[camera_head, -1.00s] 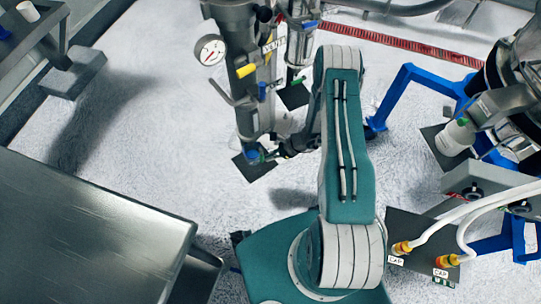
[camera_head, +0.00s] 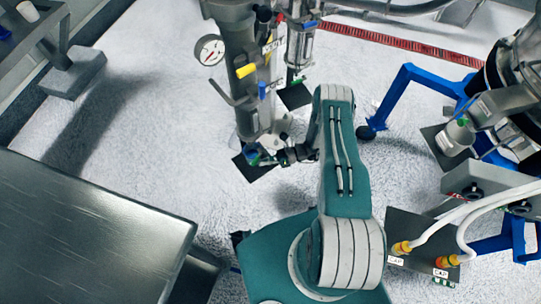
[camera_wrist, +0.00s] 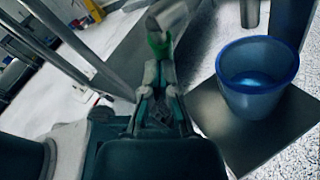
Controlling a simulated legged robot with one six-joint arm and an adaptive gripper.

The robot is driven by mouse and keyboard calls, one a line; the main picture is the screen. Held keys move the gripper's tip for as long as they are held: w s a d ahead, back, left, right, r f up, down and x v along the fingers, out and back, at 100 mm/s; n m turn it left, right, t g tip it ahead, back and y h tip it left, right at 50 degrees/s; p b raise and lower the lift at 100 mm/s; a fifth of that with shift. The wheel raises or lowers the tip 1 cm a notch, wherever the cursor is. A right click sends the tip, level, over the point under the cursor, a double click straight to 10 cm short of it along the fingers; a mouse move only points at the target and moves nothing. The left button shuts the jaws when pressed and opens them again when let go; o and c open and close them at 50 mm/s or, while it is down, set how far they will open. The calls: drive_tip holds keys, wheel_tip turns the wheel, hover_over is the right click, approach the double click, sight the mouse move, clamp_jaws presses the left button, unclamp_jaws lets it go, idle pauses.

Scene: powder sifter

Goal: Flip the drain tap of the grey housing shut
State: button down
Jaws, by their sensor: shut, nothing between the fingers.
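The grey housing (camera_head: 245,95) is a tall upright column with a gauge, at the upper middle of the head view. In the wrist view a metal pipe end (camera_wrist: 173,14) has a green piece (camera_wrist: 159,46) under it, which looks like the tap's lever. My gripper (camera_wrist: 158,68) is shut and empty, its tips just below the green piece; I cannot tell whether they touch. In the head view my gripper (camera_head: 266,159) is at the foot of the housing, where the tap is too small to make out.
A blue cup (camera_wrist: 257,85) stands on a dark plate (camera_wrist: 212,112), right of my gripper in the wrist view. The housing carries a yellow handle (camera_head: 246,71) and a blue one (camera_head: 262,91). A metal table (camera_head: 90,225) fills the lower left. A blue frame (camera_head: 395,92) stands at right.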

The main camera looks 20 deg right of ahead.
drive_tip(key=shift+s+a+r, duration=0.15)
drive_tip(key=shift+a+r, duration=0.05)
drive_tip(key=shift+a, duration=0.25)
drive_tip(key=shift+s+a+r, duration=0.1)
drive_tip(key=shift+a+r, duration=0.05)
drive_tip(key=shift+a, duration=0.3)
drive_tip(key=shift+a+r, duration=0.1)
drive_tip(key=shift+a, duration=0.05)
drive_tip(key=shift+s, duration=0.15)
idle(1.0)
